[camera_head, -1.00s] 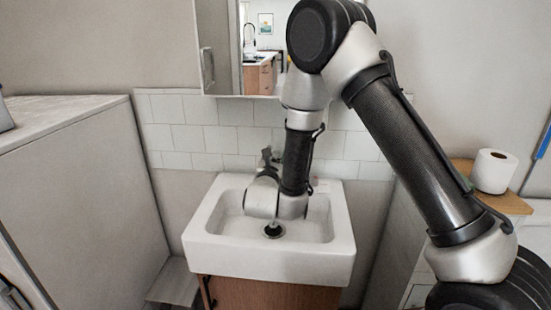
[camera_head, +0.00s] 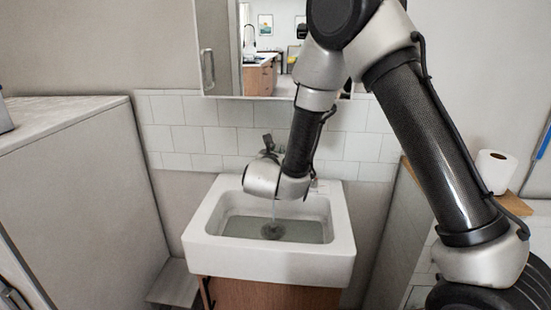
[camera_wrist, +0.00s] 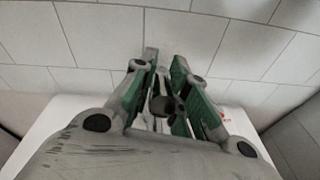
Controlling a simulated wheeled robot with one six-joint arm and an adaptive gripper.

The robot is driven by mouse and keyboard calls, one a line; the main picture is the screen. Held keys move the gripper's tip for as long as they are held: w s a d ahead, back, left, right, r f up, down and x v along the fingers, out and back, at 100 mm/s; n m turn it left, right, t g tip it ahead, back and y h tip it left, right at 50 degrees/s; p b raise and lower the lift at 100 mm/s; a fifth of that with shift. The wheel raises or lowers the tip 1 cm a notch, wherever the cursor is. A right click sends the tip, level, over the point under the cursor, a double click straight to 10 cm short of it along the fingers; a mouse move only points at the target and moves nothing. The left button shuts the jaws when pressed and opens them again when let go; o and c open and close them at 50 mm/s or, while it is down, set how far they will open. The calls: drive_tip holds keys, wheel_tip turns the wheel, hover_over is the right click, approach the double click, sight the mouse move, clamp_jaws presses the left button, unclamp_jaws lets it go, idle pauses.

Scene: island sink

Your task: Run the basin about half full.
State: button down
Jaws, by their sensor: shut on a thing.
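The white basin (camera_head: 325,262) stands against the tiled wall in the head view. A thin stream of water (camera_head: 274,208) falls into it. Greyish water (camera_head: 300,232) covers its floor, below the rim, and the dark drain (camera_head: 272,231) shows through it. My gripper (camera_wrist: 166,66) is behind the basin by the wall. In the wrist view its green-padded fingers are shut on a dark tap part (camera_wrist: 166,106), seemingly the tap handle. In the head view, my wrist hides most of the tap and fingers.
A mirror cabinet (camera_head: 222,70) hangs above the basin. A grey cabinet (camera_head: 85,200) stands at the left. A toilet roll (camera_head: 496,170) sits on a wooden shelf (camera_head: 515,204) at the right. Open space lies above the basin front.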

drive_tip(key=shift+r, duration=0.15)
drive_tip(key=c, duration=1.4)
unclamp_jaws()
drive_tip(key=v, duration=1.2)
drive_tip(key=shift+w+r, duration=0.1)
drive_tip(key=shift+r, duration=0.1)
drive_tip(key=shift+f, duration=0.1)
